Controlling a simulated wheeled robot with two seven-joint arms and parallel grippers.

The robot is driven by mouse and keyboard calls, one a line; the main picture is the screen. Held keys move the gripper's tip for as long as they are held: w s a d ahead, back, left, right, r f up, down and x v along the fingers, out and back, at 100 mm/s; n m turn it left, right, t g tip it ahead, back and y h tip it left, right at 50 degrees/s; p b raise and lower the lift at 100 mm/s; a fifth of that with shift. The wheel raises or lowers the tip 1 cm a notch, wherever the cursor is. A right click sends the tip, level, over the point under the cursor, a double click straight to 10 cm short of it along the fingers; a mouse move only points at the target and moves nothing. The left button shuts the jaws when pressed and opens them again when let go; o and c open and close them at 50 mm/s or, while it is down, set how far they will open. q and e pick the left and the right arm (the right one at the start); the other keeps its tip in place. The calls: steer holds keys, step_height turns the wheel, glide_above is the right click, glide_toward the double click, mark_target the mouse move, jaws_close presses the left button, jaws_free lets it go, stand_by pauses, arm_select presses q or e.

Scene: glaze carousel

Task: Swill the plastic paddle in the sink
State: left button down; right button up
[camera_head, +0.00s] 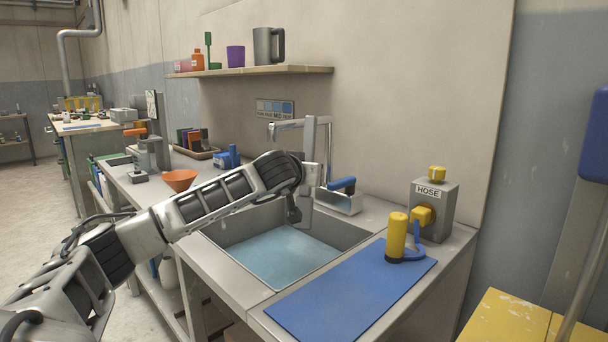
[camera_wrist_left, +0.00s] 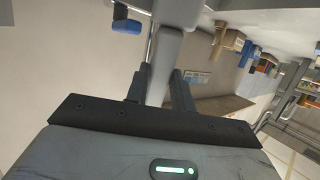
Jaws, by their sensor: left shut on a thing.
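My left gripper (camera_head: 294,212) hangs over the back part of the sink (camera_head: 225,240), above blue-tinted water (camera_head: 285,256). In the left wrist view its two fingers (camera_wrist_left: 158,88) are closed on a grey, flat-sided piece, which I take to be the plastic paddle (camera_wrist_left: 165,60). The paddle runs out beyond the fingertips and widens toward the top of that view. My right gripper is out of view.
Right of the sink lie a blue mat (camera_head: 345,300), a yellow cylinder (camera_head: 396,237) and a grey HOSE box (camera_head: 433,207). A blue-handled tool (camera_head: 342,184) sits behind the sink. An orange funnel (camera_head: 180,180) stands left. A shelf (camera_head: 260,72) hangs above.

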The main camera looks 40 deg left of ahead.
mark_target(307, 154)
arm_select(q)
steer(key=shift+r, duration=0.2)
step_height(307, 154, up, 5)
steer(key=p, duration=0.4)
steer(key=shift+p, duration=0.3)
steer(key=shift+f, duration=0.15)
steer(key=shift+f, duration=0.15)
steer(key=f+b, duration=0.6)
steer(key=shift+s+f+b, duration=0.25)
steer(key=shift+f+b, duration=0.15)
steer(key=shift+s+d+f, duration=0.1)
steer(key=shift+f, duration=0.05)
